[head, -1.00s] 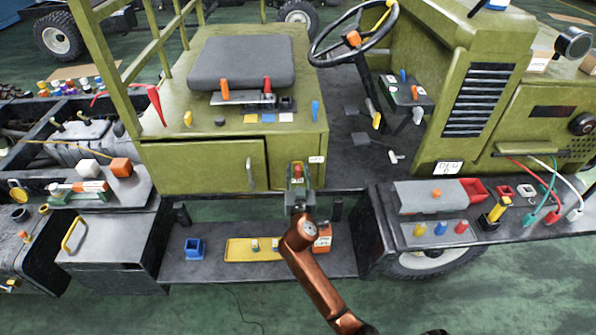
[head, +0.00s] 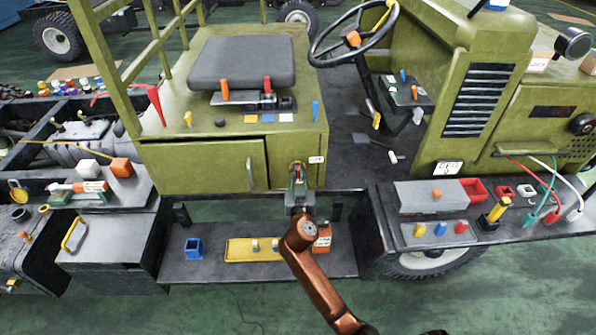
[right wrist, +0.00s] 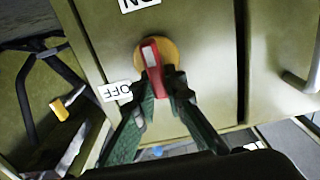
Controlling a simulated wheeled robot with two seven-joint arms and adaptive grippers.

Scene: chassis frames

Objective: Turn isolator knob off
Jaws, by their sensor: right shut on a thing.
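The isolator knob has a red handle (right wrist: 151,66) on a round yellow plate (right wrist: 157,62), on the olive cab panel below the seat. In the right wrist view an OFF label (right wrist: 114,91) is left of the knob and an upside-down ON label (right wrist: 139,3) is above it. My right gripper (right wrist: 160,82) is shut on the red handle, its green fingers on either side of the handle's near end. In the head view my right gripper (head: 298,178) reaches the panel and covers most of the knob. My left gripper is not in view.
A door with a vertical handle (head: 250,174) is left of the knob. Below is a dark step with a blue bin (head: 194,249) and a yellow tray (head: 240,250). A grey box (head: 428,196) stands on the right fender. The seat (head: 242,62) is above.

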